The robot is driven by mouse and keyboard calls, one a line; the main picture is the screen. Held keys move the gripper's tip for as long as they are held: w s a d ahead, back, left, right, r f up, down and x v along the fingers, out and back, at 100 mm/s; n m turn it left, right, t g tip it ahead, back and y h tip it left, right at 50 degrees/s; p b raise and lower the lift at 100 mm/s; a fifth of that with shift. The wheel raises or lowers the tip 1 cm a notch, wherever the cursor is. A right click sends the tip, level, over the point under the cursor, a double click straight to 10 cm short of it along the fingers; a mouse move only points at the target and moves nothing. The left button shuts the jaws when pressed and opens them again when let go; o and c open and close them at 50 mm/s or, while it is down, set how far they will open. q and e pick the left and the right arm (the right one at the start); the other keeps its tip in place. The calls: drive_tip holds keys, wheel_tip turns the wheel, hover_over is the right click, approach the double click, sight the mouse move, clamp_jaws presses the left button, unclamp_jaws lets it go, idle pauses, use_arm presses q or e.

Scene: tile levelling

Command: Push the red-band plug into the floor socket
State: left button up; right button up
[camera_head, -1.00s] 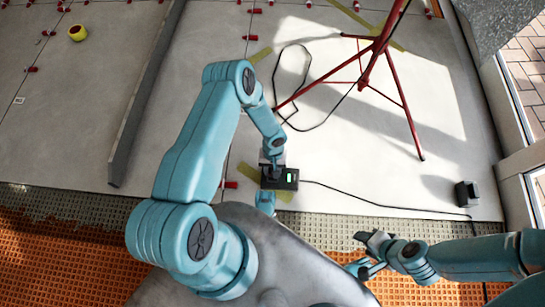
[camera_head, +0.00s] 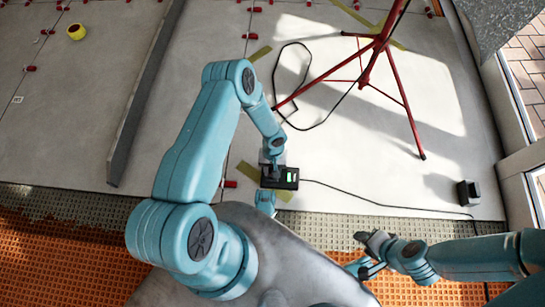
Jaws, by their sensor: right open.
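A black box with green marks (camera_head: 291,177), which looks like the floor socket, lies on the pale floor near the middle. My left gripper (camera_head: 273,168) points down at its left part. The wrist and box hide the fingertips, so I cannot tell whether they are open or shut, or touching it. I cannot make out a red-banded plug; it may be hidden there. A black cable (camera_head: 345,192) runs right from the box. My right gripper (camera_head: 361,254) is open at the lower right, apart from the box, with nothing seen in it.
A red tripod (camera_head: 367,65) stands behind, with a looped black cable (camera_head: 280,65) beside it. A dark block (camera_head: 468,193) sits at the right. A long grey bar (camera_head: 140,110) lies at the left.

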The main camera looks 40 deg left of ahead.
use_arm(q)
drive_tip(key=shift+f+b, duration=0.8)
drive_tip(key=shift+f, duration=0.1)
idle(1.5)
drive_tip(key=shift+r, duration=0.15)
drive_tip(key=shift+r+p, duration=2)
drive_tip(key=shift+r, duration=0.45)
